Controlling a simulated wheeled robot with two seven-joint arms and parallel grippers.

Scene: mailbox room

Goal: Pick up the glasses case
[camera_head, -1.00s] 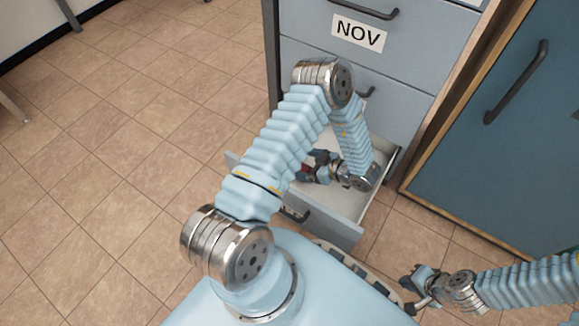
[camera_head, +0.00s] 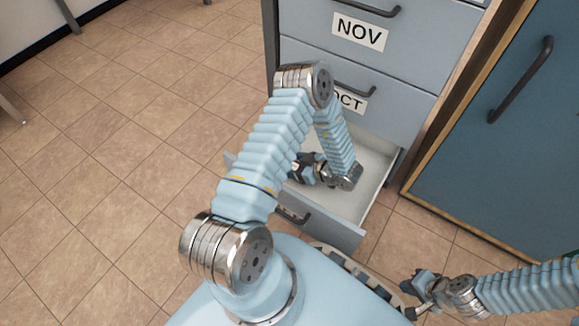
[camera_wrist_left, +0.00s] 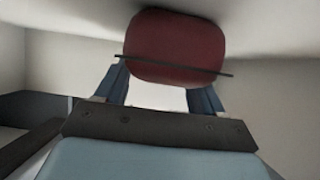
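A dark red, rounded glasses case (camera_wrist_left: 178,47) with a dark line along its near edge fills the upper middle of the left wrist view. My left gripper (camera_head: 301,168) is down inside the open drawer (camera_head: 371,190). In the wrist view its two fingers (camera_wrist_left: 162,80) are spread wide, with their tips at the case's near edge and partly hidden by it. I see no firm grip on the case. In the head view the case is hidden by my left arm and gripper. My right gripper (camera_head: 412,297) appears open and empty at the lower right, above the floor.
The grey-blue cabinet has closed drawers labelled NOV (camera_head: 359,32) and OCT (camera_head: 350,100) above the open one. A blue wood-framed door (camera_head: 492,140) with a dark handle stands to the right. Tiled floor (camera_head: 120,160) is clear on the left.

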